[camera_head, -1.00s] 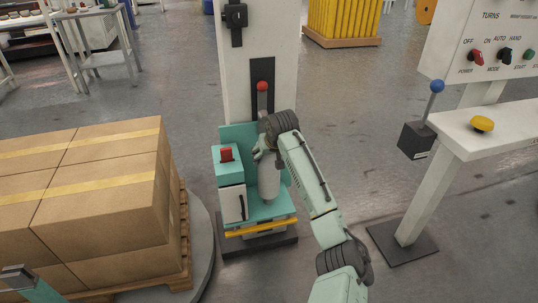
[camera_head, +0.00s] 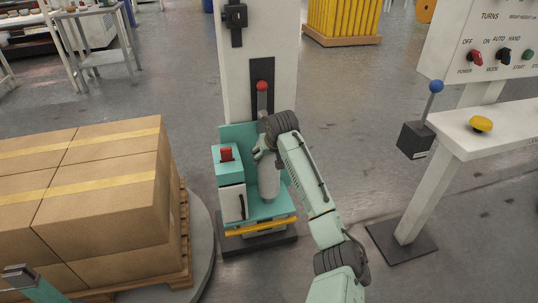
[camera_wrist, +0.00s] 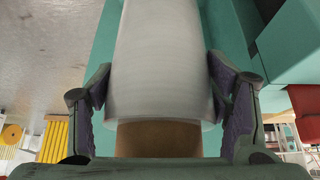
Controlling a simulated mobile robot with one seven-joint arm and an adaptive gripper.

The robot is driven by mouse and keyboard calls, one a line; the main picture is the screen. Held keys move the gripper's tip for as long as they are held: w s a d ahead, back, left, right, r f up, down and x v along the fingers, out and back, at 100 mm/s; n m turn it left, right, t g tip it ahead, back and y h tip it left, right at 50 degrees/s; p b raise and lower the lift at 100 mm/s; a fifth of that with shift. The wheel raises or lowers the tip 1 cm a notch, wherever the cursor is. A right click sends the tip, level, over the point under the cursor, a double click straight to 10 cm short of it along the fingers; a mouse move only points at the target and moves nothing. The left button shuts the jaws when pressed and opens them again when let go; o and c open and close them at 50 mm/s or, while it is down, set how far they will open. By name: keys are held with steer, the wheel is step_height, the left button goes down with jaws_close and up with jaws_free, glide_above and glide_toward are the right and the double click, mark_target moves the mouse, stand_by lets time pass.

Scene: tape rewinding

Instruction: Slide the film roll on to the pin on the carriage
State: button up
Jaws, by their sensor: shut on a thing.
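The film roll (camera_head: 268,182) is a whitish cylinder, upright in the head view at the teal carriage (camera_head: 260,210). In the wrist view the film roll (camera_wrist: 160,65) fills the middle, with its brown core (camera_wrist: 160,138) showing at the near end. My gripper (camera_head: 266,150) is at the roll's top end. In the wrist view my gripper (camera_wrist: 160,95) has a finger pressed on each side of the roll. The pin is hidden, and I cannot tell whether the roll's lower end is around it.
A white mast (camera_head: 262,50) with a red-knobbed lever (camera_head: 262,87) rises behind the carriage. Stacked cartons (camera_head: 100,205) on a pallet stand at the left. A control console (camera_head: 490,135) stands at the right. Open floor (camera_head: 350,130) lies between mast and console.

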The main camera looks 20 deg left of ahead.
steer(key=shift+f+b, duration=0.4)
steer(key=shift+f, duration=1.9)
stand_by(0.6)
steer(key=o, duration=2)
steer(key=shift+o, duration=0.2)
steer(key=shift+o, duration=0.7)
steer(key=shift+f, duration=0.15)
steer(key=shift+r, duration=0.2)
